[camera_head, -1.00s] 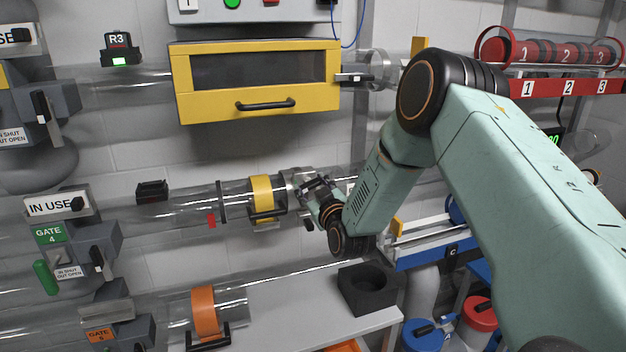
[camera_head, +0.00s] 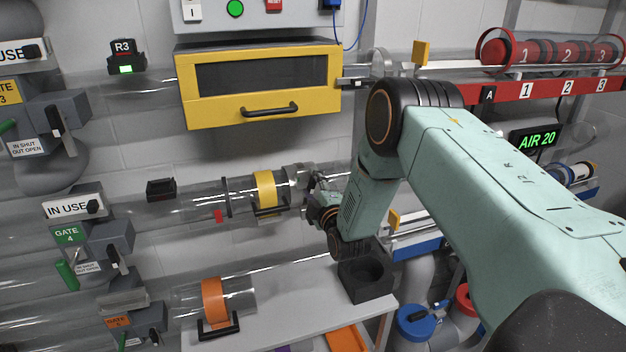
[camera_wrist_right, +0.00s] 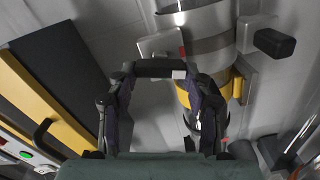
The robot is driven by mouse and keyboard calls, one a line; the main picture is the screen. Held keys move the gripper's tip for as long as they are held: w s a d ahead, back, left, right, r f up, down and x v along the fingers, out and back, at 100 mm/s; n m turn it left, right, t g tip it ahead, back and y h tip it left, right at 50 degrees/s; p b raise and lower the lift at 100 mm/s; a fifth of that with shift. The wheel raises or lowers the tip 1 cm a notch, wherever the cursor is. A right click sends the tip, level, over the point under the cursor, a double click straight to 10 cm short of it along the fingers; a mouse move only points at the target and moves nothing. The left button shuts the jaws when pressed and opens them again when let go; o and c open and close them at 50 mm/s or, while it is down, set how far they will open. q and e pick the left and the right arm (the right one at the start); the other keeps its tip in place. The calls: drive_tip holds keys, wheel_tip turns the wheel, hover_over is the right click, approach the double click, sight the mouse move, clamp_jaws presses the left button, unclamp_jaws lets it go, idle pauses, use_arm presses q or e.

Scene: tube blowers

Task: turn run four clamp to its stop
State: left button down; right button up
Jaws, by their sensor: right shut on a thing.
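The run four clamp (camera_head: 298,172) is a grey metal collar on the clear tube, right of a yellow band (camera_head: 265,188). My right gripper (camera_head: 311,186) is at the collar's right side, partly hidden by its own wrist. In the right wrist view the collar (camera_wrist_right: 212,48) goes round the tube, and my right gripper (camera_wrist_right: 160,70) is shut on a dark bar-like part, apparently the clamp's handle, in front of it. How far the clamp is turned cannot be told. My left gripper is not in view.
The GATE 4 block (camera_head: 108,245) stands at left on the same run. A yellow-framed box (camera_head: 258,116) hangs above. A black socket block (camera_head: 366,282) sits on the grey shelf (camera_head: 265,322) below, beside an orange-banded tube (camera_head: 213,300).

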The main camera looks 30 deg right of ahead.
drive_tip(key=shift+n+p, duration=0.8)
drive_tip(key=shift+n, duration=0.8)
drive_tip(key=shift+w+d, duration=0.1)
drive_tip(key=o, duration=1.2)
drive_tip(key=shift+f, duration=0.1)
drive_tip(key=shift+c, duration=0.2)
drive_tip(key=v, duration=1.2)
